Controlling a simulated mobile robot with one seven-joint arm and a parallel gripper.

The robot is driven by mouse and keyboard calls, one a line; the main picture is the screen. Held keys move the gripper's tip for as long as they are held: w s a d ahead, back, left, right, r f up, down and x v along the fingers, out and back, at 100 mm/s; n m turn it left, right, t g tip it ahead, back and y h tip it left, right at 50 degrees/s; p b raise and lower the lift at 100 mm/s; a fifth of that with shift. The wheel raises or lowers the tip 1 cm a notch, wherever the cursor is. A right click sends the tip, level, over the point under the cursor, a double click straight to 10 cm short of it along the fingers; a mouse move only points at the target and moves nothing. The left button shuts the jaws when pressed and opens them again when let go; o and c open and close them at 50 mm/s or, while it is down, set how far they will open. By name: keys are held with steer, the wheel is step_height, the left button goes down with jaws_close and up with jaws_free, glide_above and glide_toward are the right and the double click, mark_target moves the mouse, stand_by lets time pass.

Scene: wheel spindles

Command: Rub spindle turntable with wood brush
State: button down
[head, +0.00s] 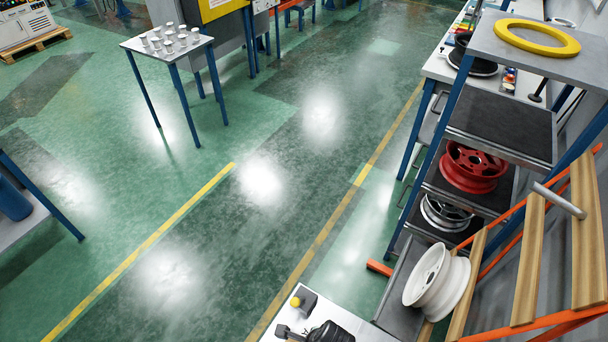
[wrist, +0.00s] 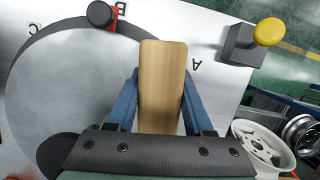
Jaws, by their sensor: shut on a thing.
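The wood brush (wrist: 163,58) shows in the wrist view as a pale wooden block between the blue fingers of my gripper (wrist: 160,82). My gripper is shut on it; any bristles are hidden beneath. The spindle turntable (wrist: 60,90) is a large grey disc on the left of the wrist view. The brush is at the disc's right side and hides part of its edge there. I cannot tell whether the brush touches the surface. In the head view the turntable is not visible.
A box with a yellow button (wrist: 245,42) stands right of the brush; it also shows in the head view (head: 302,299). A black knob (wrist: 100,14) sits at the disc's far rim. A white wheel (head: 436,282) and a rack with a red wheel (head: 472,166) stand right.

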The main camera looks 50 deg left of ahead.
steer(key=shift+s+d+r+p, duration=0.1)
steer(key=shift+s+d+p, duration=0.35)
steer(key=shift+d, duration=0.4)
steer(key=shift+s+d+f+p, duration=0.1)
steer(key=shift+s+d+p, duration=0.4)
steer(key=shift+d, duration=0.35)
steer(key=shift+s+d+r+p, duration=0.1)
steer(key=shift+s+d+p, duration=0.35)
steer(key=shift+d, duration=0.4)
steer(key=shift+s+d+f, duration=0.25)
steer(key=shift+s, duration=0.1)
steer(key=p+v, duration=0.4)
steer(key=shift+s+a+r+p, duration=0.3)
steer(key=shift+r, duration=0.2)
steer(key=shift+w+r, duration=0.1)
steer(key=shift+r, duration=0.65)
steer(key=shift+w+a, duration=0.15)
steer(key=shift+a, duration=0.05)
steer(key=shift+r, duration=1.55)
